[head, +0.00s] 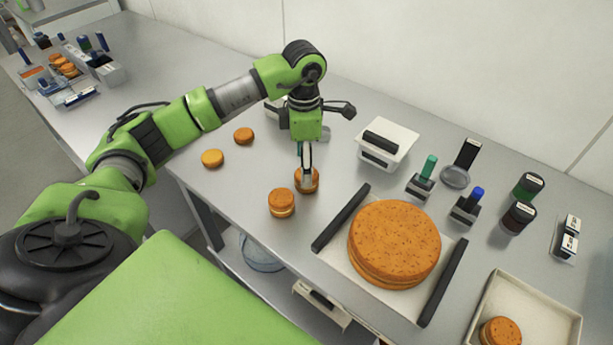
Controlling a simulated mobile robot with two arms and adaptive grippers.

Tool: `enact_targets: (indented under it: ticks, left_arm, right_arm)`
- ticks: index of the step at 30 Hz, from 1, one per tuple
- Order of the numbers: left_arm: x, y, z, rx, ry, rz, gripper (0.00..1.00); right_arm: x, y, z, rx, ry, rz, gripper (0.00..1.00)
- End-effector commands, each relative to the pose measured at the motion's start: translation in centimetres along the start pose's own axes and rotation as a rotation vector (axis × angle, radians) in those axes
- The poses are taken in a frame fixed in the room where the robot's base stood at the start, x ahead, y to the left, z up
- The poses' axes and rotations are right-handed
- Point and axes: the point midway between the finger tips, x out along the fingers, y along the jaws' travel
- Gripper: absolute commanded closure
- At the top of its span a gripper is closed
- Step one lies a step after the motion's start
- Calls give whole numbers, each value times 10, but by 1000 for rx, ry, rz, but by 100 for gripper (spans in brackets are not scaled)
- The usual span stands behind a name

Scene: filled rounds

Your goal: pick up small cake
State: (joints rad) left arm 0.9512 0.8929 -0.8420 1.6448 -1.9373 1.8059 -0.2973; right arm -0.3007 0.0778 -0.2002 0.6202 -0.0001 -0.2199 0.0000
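A small orange-brown layered cake (313,184) stands on the grey table below my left gripper (307,178). The gripper points straight down, and its fingers reach the cake's top and overlap it in the picture. The fingers are seen nearly edge-on, so I cannot tell whether they are open or shut on the cake. A second small cake (281,204), with a pale filling line, stands just in front and to the left. Two small rounds, one orange (244,135) and one yellower (212,158), lie farther left. My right gripper is not in view.
A large cake (394,240) sits on a tray with black handles (443,283) at right. A pale tray (552,318) at lower right holds another small cake (500,332). A white container (387,145), stamp-like tools (425,176) and dark jars (518,217) stand behind.

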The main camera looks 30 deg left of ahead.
Motion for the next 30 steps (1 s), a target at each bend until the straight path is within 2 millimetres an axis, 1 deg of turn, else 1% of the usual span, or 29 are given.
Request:
enact_targets:
  ticks: [5,9,13,17,22,25,26,30]
  left_arm:
    - [11,1,2,0,1,-3,38]
    - [32,4,5,-1,2,-5,38]
    - [50,4,6,1,0,-2,38]
    - [56,5,6,2,-1,0,38]
    - [56,5,6,1,-2,0,38]
    - [56,5,6,1,-2,0,63]
    - [56,5,6,1,-2,0,68]
    - [55,5,6,1,-2,1,67]
  right_arm:
    - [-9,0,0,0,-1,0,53]
    - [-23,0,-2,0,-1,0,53]
    - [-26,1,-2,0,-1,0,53]
    - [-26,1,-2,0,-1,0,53]
    - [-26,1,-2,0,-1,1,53]
    - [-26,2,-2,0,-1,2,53]
    - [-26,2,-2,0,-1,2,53]
    - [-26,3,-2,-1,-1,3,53]
